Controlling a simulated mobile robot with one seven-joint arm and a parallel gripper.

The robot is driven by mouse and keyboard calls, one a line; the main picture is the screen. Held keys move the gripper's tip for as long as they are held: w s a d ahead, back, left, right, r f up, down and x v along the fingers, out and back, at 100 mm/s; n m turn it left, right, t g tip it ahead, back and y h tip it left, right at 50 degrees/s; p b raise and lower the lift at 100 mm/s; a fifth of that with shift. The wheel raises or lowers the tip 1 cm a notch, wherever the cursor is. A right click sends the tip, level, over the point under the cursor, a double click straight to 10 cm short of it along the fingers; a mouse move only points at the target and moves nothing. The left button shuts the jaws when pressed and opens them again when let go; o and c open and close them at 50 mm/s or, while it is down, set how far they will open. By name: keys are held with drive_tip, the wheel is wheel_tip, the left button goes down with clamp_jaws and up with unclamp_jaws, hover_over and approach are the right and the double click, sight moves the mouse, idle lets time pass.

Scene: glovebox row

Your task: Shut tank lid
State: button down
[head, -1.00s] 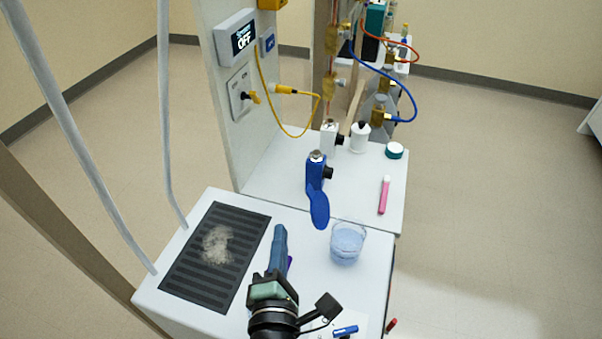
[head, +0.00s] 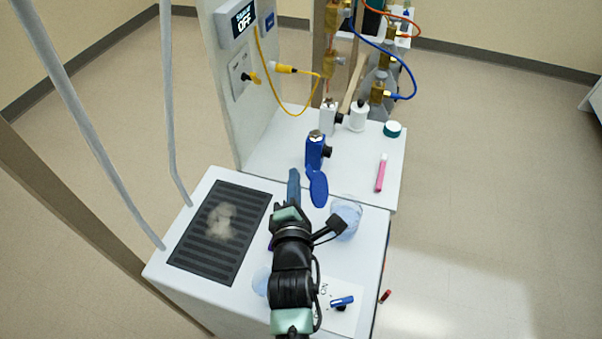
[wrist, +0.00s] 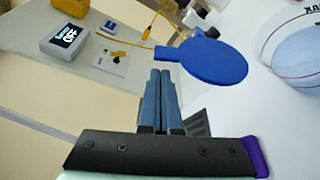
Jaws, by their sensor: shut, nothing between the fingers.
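A clear round tank (head: 346,219) with pale blue liquid stands on the near white worktop, right of my gripper. Its rim and lettering show at the right in the wrist view (wrist: 300,58). A flat blue round piece with a narrow tab (head: 318,188) shows just behind and left of the tank; it looks like the lid, and I cannot tell how it is joined. It is large in the wrist view (wrist: 212,62), standing apart from the tank's mouth. My gripper (head: 294,173) is shut and empty, fingers together (wrist: 160,78), left of the blue piece with a visible gap.
A dark slatted grille (head: 200,256) lies at the left. A blue bottle (head: 314,150) stands behind the blue piece, with white bottles (head: 357,115) farther back. A pink stick (head: 381,172) lies right. A panel reading OFF (head: 243,18) and yellow cable (head: 284,69) are behind.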

drive_tip(key=shift+s+d+r, duration=0.2)
drive_tip(key=shift+d+r, duration=0.1)
drive_tip(key=shift+d, duration=0.35)
drive_tip(key=shift+d, duration=0.1)
